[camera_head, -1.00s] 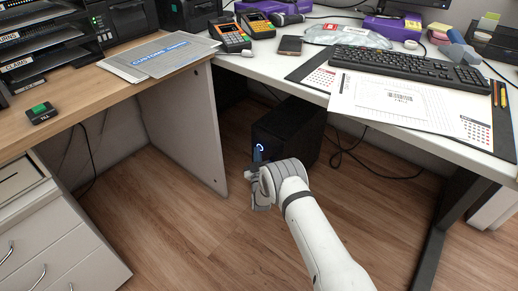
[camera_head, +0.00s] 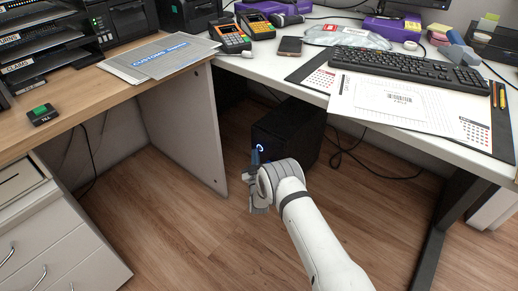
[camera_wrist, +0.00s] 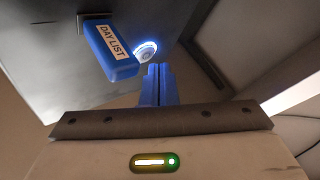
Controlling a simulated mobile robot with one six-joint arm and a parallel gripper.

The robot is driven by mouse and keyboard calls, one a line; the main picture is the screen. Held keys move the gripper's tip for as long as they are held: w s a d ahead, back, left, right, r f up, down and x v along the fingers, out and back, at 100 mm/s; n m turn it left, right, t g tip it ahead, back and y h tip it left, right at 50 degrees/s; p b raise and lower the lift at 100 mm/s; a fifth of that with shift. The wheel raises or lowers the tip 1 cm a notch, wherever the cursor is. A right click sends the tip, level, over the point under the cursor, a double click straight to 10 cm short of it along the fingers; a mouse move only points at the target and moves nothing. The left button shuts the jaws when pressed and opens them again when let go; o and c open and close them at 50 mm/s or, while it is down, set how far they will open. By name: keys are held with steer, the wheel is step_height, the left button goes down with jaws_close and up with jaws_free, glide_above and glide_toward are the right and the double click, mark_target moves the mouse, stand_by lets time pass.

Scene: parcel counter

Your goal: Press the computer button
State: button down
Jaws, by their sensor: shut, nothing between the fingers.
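The computer (camera_head: 288,135) is a black tower on the floor under the white desk. Its button (camera_head: 260,148) is lit with a ring on the front face, and it shows close up in the wrist view (camera_wrist: 146,50). My gripper (camera_head: 255,156) is in front of that face, its blue fingers together and empty. In the wrist view the fingertips (camera_wrist: 158,67) are just below and right of the lit button. I cannot tell whether they touch it. A blue "DAY LIST" piece (camera_wrist: 111,50) sticks out from the computer front, left of the button.
A grey desk panel (camera_head: 185,125) stands left of the computer. The white desktop (camera_head: 265,72) overhangs it, with a keyboard (camera_head: 405,67) and papers on top. A black cable (camera_head: 345,155) runs on the floor at right. The wooden floor (camera_head: 180,235) in front is clear.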

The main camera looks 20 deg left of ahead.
steer(key=shift+s+a+p, duration=0.2)
steer(key=shift+s+a, duration=0.15)
steer(key=shift+s, duration=0.45)
steer(key=shift+s+a+p, duration=0.25)
steer(key=shift+s+a, duration=0.05)
steer(key=shift+s, duration=0.45)
steer(key=shift+s+a+p, duration=0.2)
steer(key=shift+s+a, duration=0.15)
steer(key=shift+s, duration=0.45)
